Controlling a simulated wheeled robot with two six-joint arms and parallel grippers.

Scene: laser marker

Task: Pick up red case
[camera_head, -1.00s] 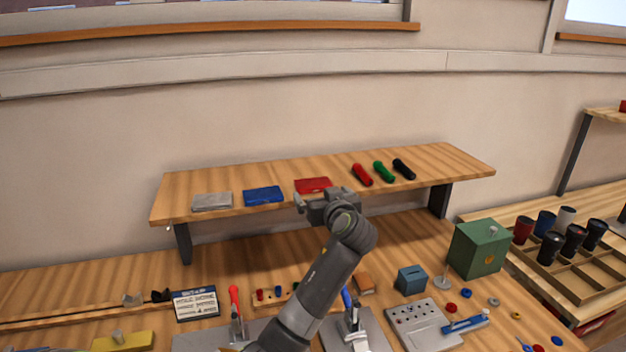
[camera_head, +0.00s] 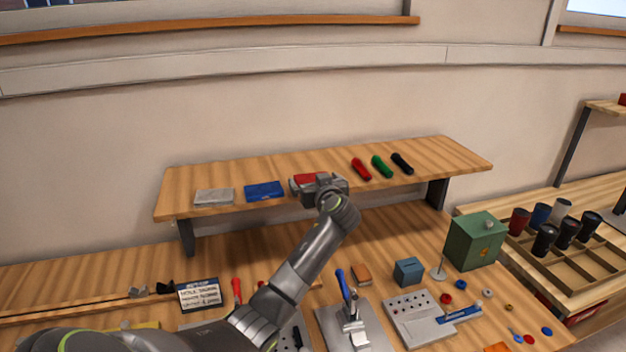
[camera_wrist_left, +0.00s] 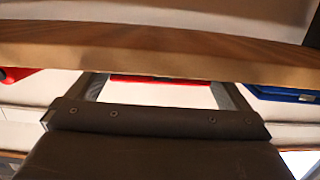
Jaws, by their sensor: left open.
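The red case (camera_head: 304,180) lies on the raised wooden shelf (camera_head: 228,178), near its front edge, partly hidden behind my left gripper. My left gripper (camera_head: 318,186) is open at the shelf's front edge, right at the case. In the left wrist view, the red case (camera_wrist_left: 160,79) shows as a thin strip between the two spread fingers of the left gripper (camera_wrist_left: 162,88). I cannot tell whether the fingers touch it. My right gripper is not in view.
A blue case (camera_head: 264,191) and a grey case (camera_head: 214,196) lie left of the red case. Red (camera_head: 361,169), green (camera_head: 381,166) and black (camera_head: 402,163) tubes lie to its right. The workbench below holds a green box (camera_head: 475,241) and several tools.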

